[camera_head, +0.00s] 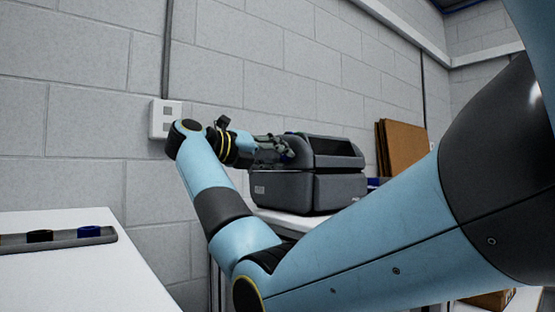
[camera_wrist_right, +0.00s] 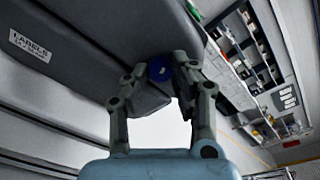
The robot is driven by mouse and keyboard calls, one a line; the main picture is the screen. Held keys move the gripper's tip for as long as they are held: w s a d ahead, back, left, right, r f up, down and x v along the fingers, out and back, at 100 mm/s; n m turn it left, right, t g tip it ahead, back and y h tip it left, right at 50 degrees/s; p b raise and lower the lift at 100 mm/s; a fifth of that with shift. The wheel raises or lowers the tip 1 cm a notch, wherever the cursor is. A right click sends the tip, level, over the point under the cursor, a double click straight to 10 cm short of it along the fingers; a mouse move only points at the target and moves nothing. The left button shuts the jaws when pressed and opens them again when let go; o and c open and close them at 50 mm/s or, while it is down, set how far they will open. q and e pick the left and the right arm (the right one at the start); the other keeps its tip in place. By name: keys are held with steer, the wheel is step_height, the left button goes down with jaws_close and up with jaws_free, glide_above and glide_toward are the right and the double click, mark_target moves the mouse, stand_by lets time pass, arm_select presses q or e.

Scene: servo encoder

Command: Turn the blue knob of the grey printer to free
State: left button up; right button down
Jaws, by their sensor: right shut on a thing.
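The grey printer (camera_head: 285,190) stands on a white table against the wall in the head view. It fills the left of the right wrist view (camera_wrist_right: 70,65), with a "LABELS" sticker on its face. The blue knob (camera_wrist_right: 158,71) shows between the fingertips in the right wrist view, partly covered by them; its marking is too small to read. My right gripper (camera_head: 287,147) reaches the printer's left side in the head view. In the wrist view the right gripper (camera_wrist_right: 160,76) is shut on the knob. My left gripper is in neither view.
Brown cardboard (camera_head: 402,150) stands behind the printer on the right. A near white table (camera_head: 90,275) carries a grey tray (camera_head: 64,240) with a black and a blue ring-shaped part. A wall socket (camera_head: 163,118) is behind my right wrist. My right arm crosses the foreground.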

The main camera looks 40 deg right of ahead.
steer(key=shift+f, duration=0.1)
stand_by(0.3)
steer(key=c, duration=1.1)
jaws_free()
steer(key=shift+a, duration=0.1)
steer(key=a, duration=0.5)
steer(key=w+a, duration=0.1)
steer(key=a, duration=0.1)
steer(key=shift+a+r, duration=0.15)
steer(key=shift+r, duration=0.2)
